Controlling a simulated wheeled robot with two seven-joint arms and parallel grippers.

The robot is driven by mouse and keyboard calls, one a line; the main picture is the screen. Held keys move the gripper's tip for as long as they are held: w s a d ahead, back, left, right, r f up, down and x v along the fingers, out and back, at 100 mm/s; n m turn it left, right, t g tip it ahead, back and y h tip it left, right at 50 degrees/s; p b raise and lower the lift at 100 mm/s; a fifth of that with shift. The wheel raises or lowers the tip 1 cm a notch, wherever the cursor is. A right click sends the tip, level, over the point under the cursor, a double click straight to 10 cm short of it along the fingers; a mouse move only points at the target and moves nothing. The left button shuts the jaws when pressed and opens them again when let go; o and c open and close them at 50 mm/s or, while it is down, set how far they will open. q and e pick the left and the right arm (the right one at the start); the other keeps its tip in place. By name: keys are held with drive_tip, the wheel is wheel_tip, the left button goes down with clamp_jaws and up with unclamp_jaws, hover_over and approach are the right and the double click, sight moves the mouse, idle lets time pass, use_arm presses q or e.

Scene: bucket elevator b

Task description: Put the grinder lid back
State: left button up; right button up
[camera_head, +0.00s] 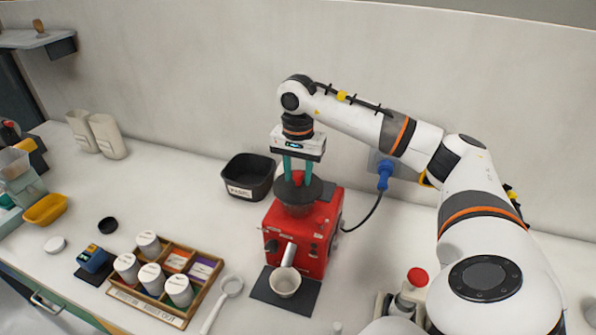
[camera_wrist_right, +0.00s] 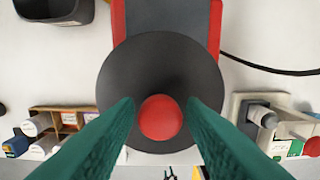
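The grinder is a red machine (camera_head: 300,235) in the middle of the counter. The dark, round grinder lid (camera_head: 314,190) with a red knob (camera_head: 297,177) is at its top, over the dark hopper (camera_head: 297,209). I cannot tell whether it is fully seated. My right gripper (camera_head: 298,180) points down from above, its teal fingers on both sides of the knob, seemingly closed on it. In the right wrist view the knob (camera_wrist_right: 160,117) sits between the fingertips (camera_wrist_right: 160,104) in front of the dark disc (camera_wrist_right: 160,60). My left gripper is not in view.
A black bin (camera_head: 249,177) stands behind left of the grinder. A cup (camera_head: 285,282) is at its front. A wooden tray (camera_head: 147,308) with several white-lidded jars and a spoon (camera_head: 231,286) lie left. A cable runs to the wall.

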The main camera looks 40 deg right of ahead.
sight(298, 173)
drive_tip(key=shift+o, duration=0.6)
drive_tip(key=shift+r, duration=0.1)
drive_tip(key=shift+r+p, duration=0.25)
drive_tip(key=shift+p, duration=0.05)
drive_tip(key=shift+r+p, duration=0.55)
drive_tip(key=shift+r, duration=0.05)
drive_tip(key=shift+r+b, duration=0.35)
drive_tip(key=shift+b, duration=0.5)
wheel_tip(298, 173, up, 4)
drive_tip(key=shift+r+b, duration=0.2)
drive_tip(key=shift+b, duration=0.35)
wheel_tip(298, 173, up, 6)
drive_tip(key=p, duration=0.1)
drive_tip(key=shift+r+p, duration=0.15)
drive_tip(key=shift+p, duration=0.15)
